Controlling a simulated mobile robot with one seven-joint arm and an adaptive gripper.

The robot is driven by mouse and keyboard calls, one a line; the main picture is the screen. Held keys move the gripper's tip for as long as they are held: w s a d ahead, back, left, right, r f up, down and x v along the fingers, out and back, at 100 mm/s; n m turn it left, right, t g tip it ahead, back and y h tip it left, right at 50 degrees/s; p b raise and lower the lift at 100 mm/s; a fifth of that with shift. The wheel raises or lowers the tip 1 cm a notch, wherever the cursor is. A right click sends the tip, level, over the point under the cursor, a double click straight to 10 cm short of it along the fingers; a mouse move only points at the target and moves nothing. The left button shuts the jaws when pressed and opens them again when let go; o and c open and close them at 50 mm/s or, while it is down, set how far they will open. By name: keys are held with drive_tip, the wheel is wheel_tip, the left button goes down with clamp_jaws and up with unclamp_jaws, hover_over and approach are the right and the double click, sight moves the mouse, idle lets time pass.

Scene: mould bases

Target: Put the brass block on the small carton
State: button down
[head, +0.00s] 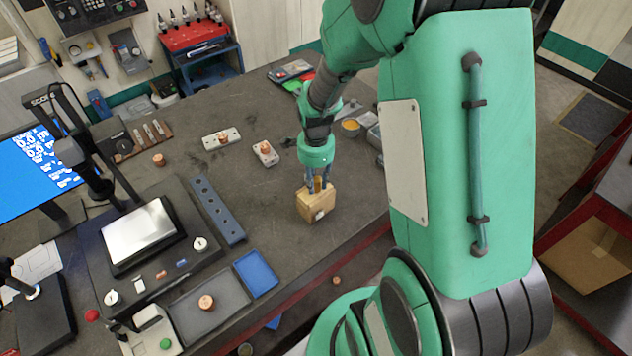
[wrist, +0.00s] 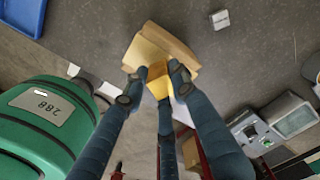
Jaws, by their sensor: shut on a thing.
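The small carton (head: 318,211) is a tan cardboard box standing on the dark bench near its front edge. In the wrist view the carton (wrist: 153,45) shows just beyond my fingertips. My gripper (head: 317,182) is right above the carton, pointing down. In the wrist view my gripper (wrist: 157,84) has its dark fingers closed around the brass block (wrist: 157,77), a small yellow-gold piece. The brass block (head: 317,185) also shows between the fingers at the carton's top. I cannot tell whether it touches the carton.
Copper pieces on pale plates (head: 221,139) (head: 265,153) lie behind and left of the carton. The bench around the carton is mostly clear.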

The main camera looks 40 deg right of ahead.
sight(316, 180)
drive_tip(key=shift+f, duration=0.2)
drive_tip(key=c, duration=1.4)
unclamp_jaws()
wheel_tip(316, 180, up, 12)
drive_tip(key=shift+r, duration=0.1)
